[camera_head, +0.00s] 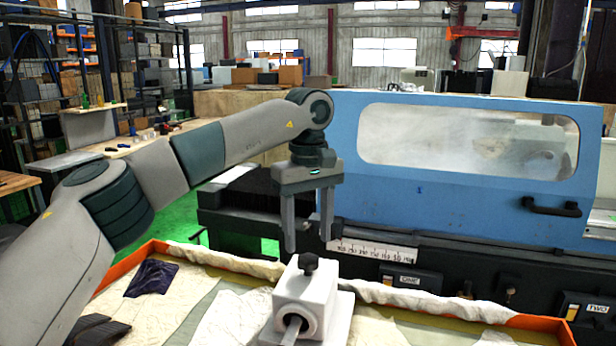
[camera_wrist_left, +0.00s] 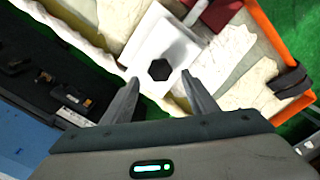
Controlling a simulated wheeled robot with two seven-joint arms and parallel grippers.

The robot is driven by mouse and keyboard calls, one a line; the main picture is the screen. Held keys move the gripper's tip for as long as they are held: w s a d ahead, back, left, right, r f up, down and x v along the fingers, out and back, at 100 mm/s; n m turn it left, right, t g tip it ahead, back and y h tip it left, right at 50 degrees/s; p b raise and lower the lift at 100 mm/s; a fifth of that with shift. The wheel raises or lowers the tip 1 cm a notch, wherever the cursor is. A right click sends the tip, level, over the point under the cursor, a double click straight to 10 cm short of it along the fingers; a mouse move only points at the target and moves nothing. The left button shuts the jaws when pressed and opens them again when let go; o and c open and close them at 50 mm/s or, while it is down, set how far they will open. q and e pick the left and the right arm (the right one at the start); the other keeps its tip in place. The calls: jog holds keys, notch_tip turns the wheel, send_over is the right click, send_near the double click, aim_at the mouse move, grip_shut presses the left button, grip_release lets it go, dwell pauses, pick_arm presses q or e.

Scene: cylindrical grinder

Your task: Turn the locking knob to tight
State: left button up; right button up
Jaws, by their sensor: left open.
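The locking knob (camera_head: 308,263) is a small black knob on top of a white block-shaped fixture (camera_head: 296,293). A metal rod (camera_head: 292,330) sticks out of the round opening in the fixture's front. In the left wrist view the knob (camera_wrist_left: 159,70) is a black hexagon, seen from above, ahead of the fingertips and between their lines. My left gripper (camera_head: 308,248) is open and empty, fingers pointing down, above and behind the knob, apart from it. It also shows in the left wrist view (camera_wrist_left: 160,88). My right gripper is not in view.
The fixture stands in a cloth-lined tray with an orange rim (camera_head: 125,268). A dark purple cloth (camera_head: 152,278) lies at its left. Behind stands the blue grinder door (camera_head: 460,205) with a black handle (camera_head: 551,207) and a dark machine bed below.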

pick_arm(q)
notch_tip(320, 180, up, 7)
notch_tip(320, 180, up, 4)
jog(key=r, duration=0.1)
send_over(308, 258)
jog(key=shift+r, duration=0.6)
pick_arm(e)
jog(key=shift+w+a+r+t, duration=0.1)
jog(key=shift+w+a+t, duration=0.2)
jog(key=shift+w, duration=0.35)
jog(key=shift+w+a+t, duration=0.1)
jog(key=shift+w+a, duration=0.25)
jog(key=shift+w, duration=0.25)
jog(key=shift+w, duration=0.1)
